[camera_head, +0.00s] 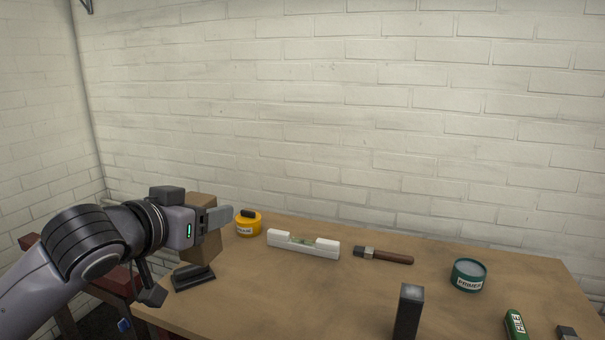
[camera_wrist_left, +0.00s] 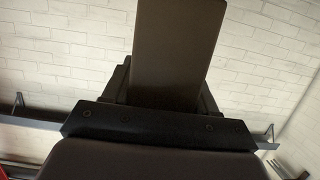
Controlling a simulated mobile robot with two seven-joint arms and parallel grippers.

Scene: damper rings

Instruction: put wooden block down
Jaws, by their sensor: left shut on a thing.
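The wooden block (camera_head: 207,248) is a brown upright box at the left end of the table (camera_head: 290,290). My left gripper (camera_head: 214,217) is shut on it, and the gripper and wrist hide part of the block. In the left wrist view the block (camera_wrist_left: 176,50) shows as a dark slab between the fingers of my left gripper (camera_wrist_left: 165,90). I cannot tell whether the block's bottom touches the table. My right gripper is not in view.
A black stapler-like thing (camera_head: 193,277) sits near the left edge. The centre is clear.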

